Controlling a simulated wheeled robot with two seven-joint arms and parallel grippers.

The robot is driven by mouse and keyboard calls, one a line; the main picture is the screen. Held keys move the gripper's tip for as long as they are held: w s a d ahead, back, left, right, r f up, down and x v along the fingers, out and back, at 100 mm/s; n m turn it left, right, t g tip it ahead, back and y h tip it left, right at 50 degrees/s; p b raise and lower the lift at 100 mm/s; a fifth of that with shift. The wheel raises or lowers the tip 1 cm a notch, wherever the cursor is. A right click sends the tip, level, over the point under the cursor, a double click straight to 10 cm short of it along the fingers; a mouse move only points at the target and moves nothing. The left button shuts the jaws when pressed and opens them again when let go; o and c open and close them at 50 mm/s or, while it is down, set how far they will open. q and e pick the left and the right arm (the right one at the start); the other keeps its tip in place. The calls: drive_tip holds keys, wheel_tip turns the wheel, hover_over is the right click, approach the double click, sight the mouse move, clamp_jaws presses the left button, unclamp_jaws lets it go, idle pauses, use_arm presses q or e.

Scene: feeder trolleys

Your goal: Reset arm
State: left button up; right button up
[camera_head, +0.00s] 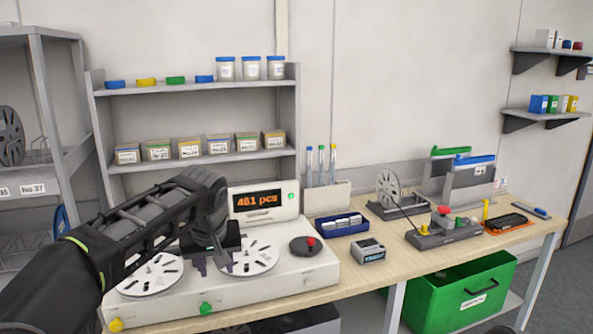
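My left arm comes in from the left. Its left gripper (214,266) hangs over the reel counting machine (318,264) on the bench, between the two white reels. Its two dark fingers point down and look spread, with nothing seen between them. One white reel (150,276) lies at the left of the machine and the other white reel (252,258) at the right, partly behind the gripper. The machine's display (264,201) reads 461 pcs in orange. My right gripper is not in view.
A shelf unit (198,90) with small boxes and jars stands behind the bench. Right of the machine are a blue tray (341,226), a small label device (368,251), an upright reel (388,188) and a splicing tool (443,232). A green crate (459,291) sits below the bench.

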use_arm(q)
drive_tip(key=w+d+f+m+t+h, duration=0.1)
drive_tip(key=w+d+f+m+h, duration=0.25)
drive_tip(key=d+f, duration=0.6)
drive_tip(key=s+d+f+m+h, duration=0.1)
drive_tip(key=s+d+f, duration=0.15)
drive_tip(key=f, duration=0.45)
drive_tip(key=s+d+f+h, duration=0.1)
drive_tip(key=s+d+f, duration=0.15)
drive_tip(key=f, duration=0.45)
drive_tip(key=s+a+f+g, duration=0.2)
drive_tip(key=s+f, duration=1.2)
drive_tip(key=f, duration=0.2)
drive_tip(key=s+a+f+n+g, duration=0.1)
drive_tip(key=s+f, duration=0.3)
drive_tip(key=s, duration=0.5)
drive_tip(key=s+a+f+n+g, duration=0.1)
drive_tip(key=s+f, duration=0.4)
drive_tip(key=s, duration=0.5)
drive_tip(key=shift+a+n+g, duration=0.35)
drive_tip(key=shift+n+g, duration=0.3)
drive_tip(key=shift+g, duration=0.05)
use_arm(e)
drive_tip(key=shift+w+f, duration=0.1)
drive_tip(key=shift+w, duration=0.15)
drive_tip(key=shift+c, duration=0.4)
